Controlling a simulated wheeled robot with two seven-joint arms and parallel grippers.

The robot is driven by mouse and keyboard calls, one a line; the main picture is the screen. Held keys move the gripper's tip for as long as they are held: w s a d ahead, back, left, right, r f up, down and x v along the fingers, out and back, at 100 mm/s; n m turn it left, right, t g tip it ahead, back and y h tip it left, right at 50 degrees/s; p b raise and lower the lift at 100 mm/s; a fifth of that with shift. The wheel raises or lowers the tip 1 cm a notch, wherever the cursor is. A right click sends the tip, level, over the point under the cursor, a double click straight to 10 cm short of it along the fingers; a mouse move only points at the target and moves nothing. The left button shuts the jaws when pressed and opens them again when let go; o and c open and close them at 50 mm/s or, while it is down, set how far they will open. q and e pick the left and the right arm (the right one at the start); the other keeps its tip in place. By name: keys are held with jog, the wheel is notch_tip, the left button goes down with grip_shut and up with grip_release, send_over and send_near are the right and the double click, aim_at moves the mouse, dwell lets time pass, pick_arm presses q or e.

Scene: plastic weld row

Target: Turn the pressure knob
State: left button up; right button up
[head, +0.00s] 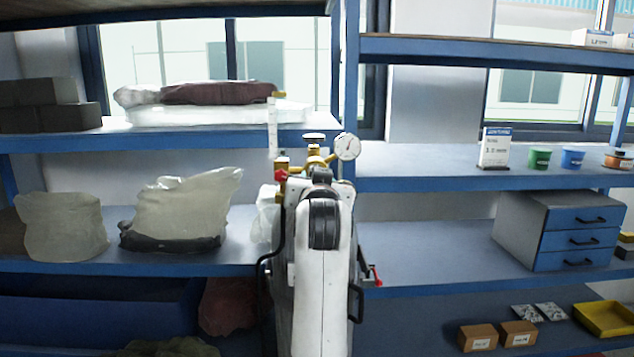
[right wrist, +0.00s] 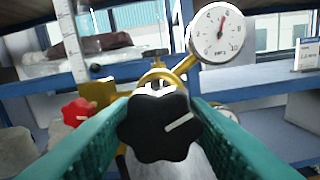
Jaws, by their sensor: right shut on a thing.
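The pressure knob (right wrist: 158,127) is black and lobed with a white pointer line. In the right wrist view it sits between the two teal fingers of my right gripper (right wrist: 160,130), which is shut on it. The white line points to the upper right. Behind the knob is brass regulator fitting (right wrist: 160,72), with a round white gauge (right wrist: 216,34) above right; its needle points nearly straight up. In the head view my white arm hides the knob and the gripper; the gauge (head: 348,146) shows above it. My left gripper is not in view.
A red knob (right wrist: 76,112) is left of the black knob, beside a clear flow tube (right wrist: 74,45). Blue shelves (head: 440,180) with bags, a drawer cabinet (head: 575,239), small cups and boxes stand behind on both sides.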

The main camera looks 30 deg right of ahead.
jog(key=o, duration=1)
jog(key=shift+f, duration=0.1)
jog(key=shift+c, duration=0.2)
jog(key=b+v, duration=0.3)
jog(key=v, duration=0.9)
